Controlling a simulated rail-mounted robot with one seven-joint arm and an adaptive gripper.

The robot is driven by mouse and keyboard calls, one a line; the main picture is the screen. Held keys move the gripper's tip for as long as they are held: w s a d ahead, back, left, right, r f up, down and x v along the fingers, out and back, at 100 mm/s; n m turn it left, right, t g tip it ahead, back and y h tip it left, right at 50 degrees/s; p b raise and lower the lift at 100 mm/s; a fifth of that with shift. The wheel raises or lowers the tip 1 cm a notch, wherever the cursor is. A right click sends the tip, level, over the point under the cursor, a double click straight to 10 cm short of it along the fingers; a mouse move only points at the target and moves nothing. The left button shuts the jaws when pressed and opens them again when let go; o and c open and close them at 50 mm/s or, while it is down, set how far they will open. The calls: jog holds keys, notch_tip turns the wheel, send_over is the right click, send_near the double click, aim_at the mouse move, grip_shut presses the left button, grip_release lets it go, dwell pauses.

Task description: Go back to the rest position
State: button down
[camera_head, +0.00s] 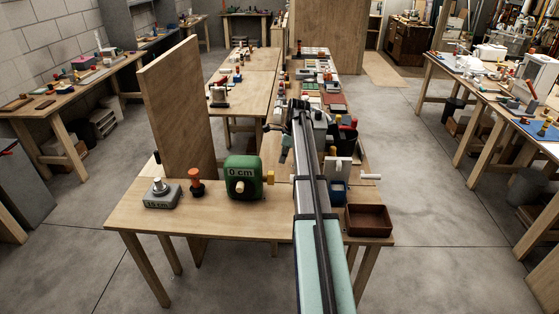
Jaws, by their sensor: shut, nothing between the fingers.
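My arm (312,175) reaches away from the camera over the workbench, from the bottom of the view to a dark joint near the back. My gripper (284,154) is small in this view and hangs to the left of the arm's far end, above the bench. It is shut with nothing held, and its fingertips are hard to make out.
On the near bench (180,220) stand a grey device with a silver knob (161,196), an orange-topped part (196,180), a brown tray (369,221) and a dark bin (346,134). An upright wooden panel (182,110) rises at left.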

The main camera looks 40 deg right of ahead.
jog(key=s+a+f+n, duration=0.3)
jog(key=a+f+n, duration=0.15)
jog(key=a, duration=0.35)
jog(key=s+a+f+n+g, duration=0.1)
jog(key=s+a+f+n, duration=0.25)
jog(key=a+f, duration=0.4)
jog(key=s+a+f+n, duration=0.2)
jog(key=a+f+n, duration=0.25)
jog(key=a, duration=0.45)
jog(key=s+a+f+n+h, duration=0.1)
jog(key=s+a+f+n, duration=0.3)
jog(key=s+a+n, duration=0.35)
jog(key=s+a+f+n+h, duration=0.1)
jog(key=s+a+f+n, duration=0.3)
jog(key=s+a+n, duration=0.3)
jog(key=s+f+g+b, duration=0.3)
jog(key=s+f, duration=0.9)
jog(key=s, duration=0.3)
jog(key=s+f+m+g+b, duration=0.1)
jog(key=s+f+g+b, duration=0.2)
jog(key=s+f, duration=0.9)
jog(key=s+g, duration=0.1)
jog(key=s, duration=0.2)
jog(key=shift+a+f+g, duration=0.2)
jog(key=shift+a+g, duration=0.1)
jog(key=shift+a, duration=0.1)
